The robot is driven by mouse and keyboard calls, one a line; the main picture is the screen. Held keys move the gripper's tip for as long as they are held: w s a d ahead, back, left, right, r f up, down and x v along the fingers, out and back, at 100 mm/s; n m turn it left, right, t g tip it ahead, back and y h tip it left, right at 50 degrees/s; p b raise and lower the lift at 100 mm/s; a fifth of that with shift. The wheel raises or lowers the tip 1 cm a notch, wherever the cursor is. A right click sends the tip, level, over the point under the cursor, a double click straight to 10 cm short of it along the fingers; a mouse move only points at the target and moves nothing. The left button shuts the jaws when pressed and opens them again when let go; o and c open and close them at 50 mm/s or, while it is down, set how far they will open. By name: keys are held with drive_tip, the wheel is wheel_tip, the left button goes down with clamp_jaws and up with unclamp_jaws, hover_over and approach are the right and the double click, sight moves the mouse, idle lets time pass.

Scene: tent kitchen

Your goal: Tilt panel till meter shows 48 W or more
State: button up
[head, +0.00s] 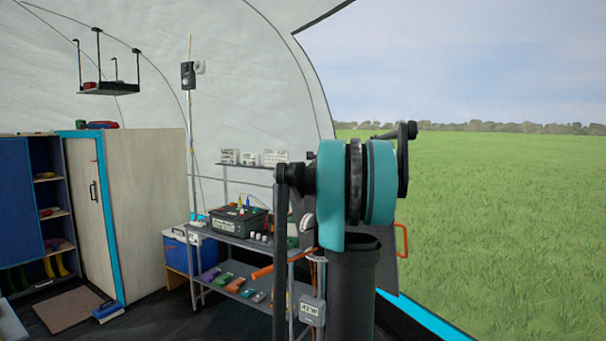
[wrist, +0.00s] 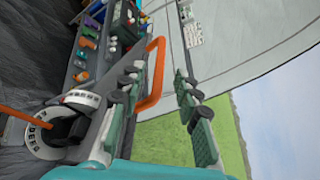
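The panel (head: 388,272) is a dark grey plate, mostly hidden behind my arm in the head view. Its orange handle (head: 403,240) sticks out on the right. In the wrist view the orange handle (wrist: 156,70) lies between the two fingers of my gripper (wrist: 160,78), nearer the left finger. The fingers are apart, with a visible gap on the right; whether the left one touches the handle I cannot tell. The meter (head: 311,310) is a grey box below the shelf end; its small reading seems to start with 4, the rest is unclear. A white degree dial (wrist: 48,140) shows lower left.
An orange lever (head: 275,265) extends left from the panel stand. Behind is a metal shelf (head: 235,242) with a dark battery box (head: 238,220) and several small items. A blue cooler (head: 190,250) and wooden cabinet (head: 150,215) stand left. Open grass lies right.

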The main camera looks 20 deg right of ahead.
sight(303, 172)
drive_tip(key=x, duration=0.7)
drive_tip(key=shift+c, duration=0.3)
clamp_jaws()
